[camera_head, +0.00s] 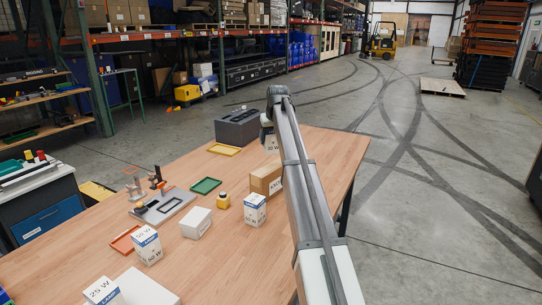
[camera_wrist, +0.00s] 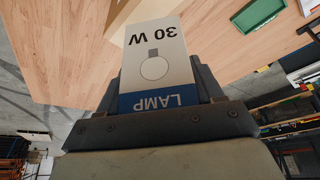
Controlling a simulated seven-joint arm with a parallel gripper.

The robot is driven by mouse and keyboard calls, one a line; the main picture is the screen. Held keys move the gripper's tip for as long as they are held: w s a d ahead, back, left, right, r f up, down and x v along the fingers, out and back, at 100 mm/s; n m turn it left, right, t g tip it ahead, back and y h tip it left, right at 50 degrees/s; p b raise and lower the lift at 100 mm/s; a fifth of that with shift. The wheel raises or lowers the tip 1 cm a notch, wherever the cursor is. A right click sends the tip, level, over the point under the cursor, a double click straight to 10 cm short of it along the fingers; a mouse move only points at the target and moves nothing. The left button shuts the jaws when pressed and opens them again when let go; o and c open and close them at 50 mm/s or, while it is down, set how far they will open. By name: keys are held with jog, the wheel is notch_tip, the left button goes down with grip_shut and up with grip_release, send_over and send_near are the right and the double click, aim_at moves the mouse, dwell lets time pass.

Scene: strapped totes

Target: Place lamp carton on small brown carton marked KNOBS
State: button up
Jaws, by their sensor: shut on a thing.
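My gripper (camera_head: 267,122) is shut on a white lamp carton with a blue band, marked LAMP and 30 W. The lamp carton (camera_head: 270,143) hangs below the gripper in the head view, partly hidden by my arm. In the wrist view the lamp carton (camera_wrist: 155,65) sits between both fingers of the gripper (camera_wrist: 160,85). The brown carton marked KNOBS (camera_head: 264,181) stands on the table, nearer the head camera than the held carton, its right side hidden by my arm. A strip of brown carton (camera_wrist: 124,14) shows behind the lamp carton in the wrist view; I see no contact.
Green (camera_head: 206,186), yellow (camera_head: 223,150) and orange (camera_head: 125,239) trays lie there. A grey box (camera_head: 237,128) stands at the far edge.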

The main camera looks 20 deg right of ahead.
aim_at(273, 138)
jog(key=shift+f, duration=3.25)
jog(key=shift+f, duration=0.2)
jog(key=o, duration=1.1)
jog(key=v, duration=1.2)
jog(key=shift+r, duration=0.25)
